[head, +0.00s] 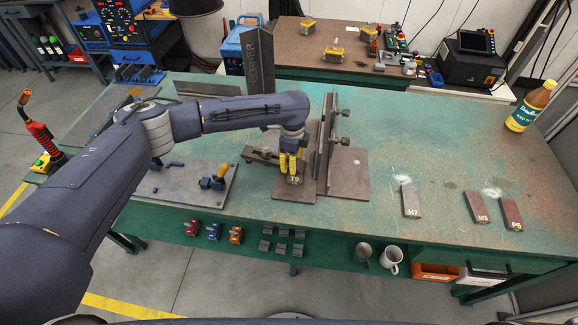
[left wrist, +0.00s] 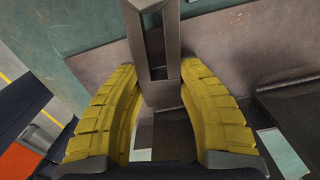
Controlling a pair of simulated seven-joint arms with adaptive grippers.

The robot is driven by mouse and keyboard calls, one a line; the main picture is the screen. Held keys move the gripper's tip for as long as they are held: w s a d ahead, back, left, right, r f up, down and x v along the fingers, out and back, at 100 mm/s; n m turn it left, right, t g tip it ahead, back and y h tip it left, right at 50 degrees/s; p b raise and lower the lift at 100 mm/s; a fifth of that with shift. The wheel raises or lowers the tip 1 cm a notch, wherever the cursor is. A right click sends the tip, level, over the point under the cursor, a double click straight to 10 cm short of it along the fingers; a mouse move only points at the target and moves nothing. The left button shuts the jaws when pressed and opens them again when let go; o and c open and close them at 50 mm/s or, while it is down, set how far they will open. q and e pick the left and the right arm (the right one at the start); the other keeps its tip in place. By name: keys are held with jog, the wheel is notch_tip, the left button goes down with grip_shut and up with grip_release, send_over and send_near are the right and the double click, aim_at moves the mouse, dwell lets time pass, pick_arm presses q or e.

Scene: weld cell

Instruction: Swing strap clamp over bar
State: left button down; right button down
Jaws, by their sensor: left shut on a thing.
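The strap clamp (head: 260,155) is a grey metal strap with a long slot, on the fixture plate at the table's middle. It also shows in the left wrist view (left wrist: 172,45), where it runs between the yellow fingers. My left gripper (head: 291,164) points down with its fingers shut on the strap. A bar labelled T9 (head: 295,181) lies just below the fingertips on the fixture; the fingers partly cover it. Whether the strap touches the bar cannot be told. My right gripper is not in view.
An upright angle plate (head: 326,140) with screw knobs stands close right of my gripper. A plate with a blue and yellow toggle clamp (head: 213,181) lies left. Loose bars H7 (head: 410,200), M3 (head: 477,206) and P9 (head: 511,213) lie right. A bottle (head: 530,107) stands far right.

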pick_arm(q)
jog(key=shift+w+d+f+n, duration=0.15)
jog(key=shift+w+n, duration=0.55)
jog(key=shift+n, duration=0.4)
jog(key=c, duration=0.8)
grip_release()
jog(key=shift+w, duration=0.1)
notch_tip(320, 180, up, 12)
